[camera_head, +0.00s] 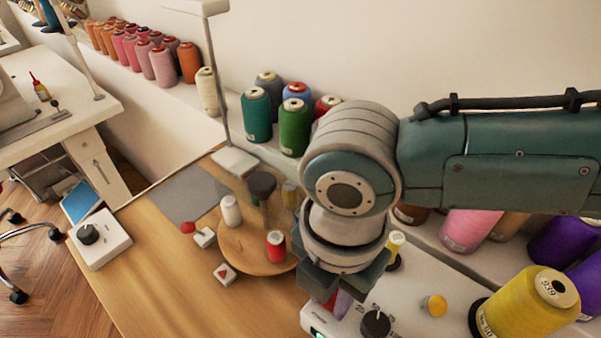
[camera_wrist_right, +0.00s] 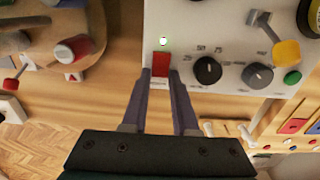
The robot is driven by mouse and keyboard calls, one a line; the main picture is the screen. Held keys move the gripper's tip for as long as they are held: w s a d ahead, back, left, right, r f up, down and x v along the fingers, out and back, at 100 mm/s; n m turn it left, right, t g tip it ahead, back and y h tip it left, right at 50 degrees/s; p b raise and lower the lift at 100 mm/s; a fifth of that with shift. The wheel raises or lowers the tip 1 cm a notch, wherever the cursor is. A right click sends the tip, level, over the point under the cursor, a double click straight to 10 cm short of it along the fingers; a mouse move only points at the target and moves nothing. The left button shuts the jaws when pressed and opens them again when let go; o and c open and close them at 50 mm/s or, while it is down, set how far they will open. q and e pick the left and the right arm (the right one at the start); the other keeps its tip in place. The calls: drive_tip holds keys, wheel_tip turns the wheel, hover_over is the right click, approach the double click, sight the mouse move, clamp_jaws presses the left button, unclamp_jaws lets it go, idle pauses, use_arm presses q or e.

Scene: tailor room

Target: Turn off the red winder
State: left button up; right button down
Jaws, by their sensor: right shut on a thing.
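A white winder box (camera_head: 405,305) stands at the lower right of the head view, partly hidden by my right arm. In the head view, the right gripper (camera_head: 338,290) points down at the near left end of the box and hides most of the switch. My left gripper is not in view.
A round wooden stand (camera_head: 240,248) with small spools is left of my right gripper. A yellow thread cone (camera_head: 528,302) stands at the right. A white box with a black knob (camera_head: 98,240) sits at the table's left edge.

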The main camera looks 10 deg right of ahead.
drive_tip(key=shift+w+d+f+g+y+b, duration=0.2)
drive_tip(key=shift+d+g+y+b, duration=0.1)
drive_tip(key=shift+g+y+b, duration=0.4)
drive_tip(key=shift+r+y+b, duration=0.2)
drive_tip(key=shift+y+b, duration=0.2)
drive_tip(key=shift+b, duration=0.1)
drive_tip(key=shift+r, duration=0.15)
drive_tip(key=c, duration=0.7)
unclamp_jaws()
drive_tip(key=shift+w+r, duration=0.1)
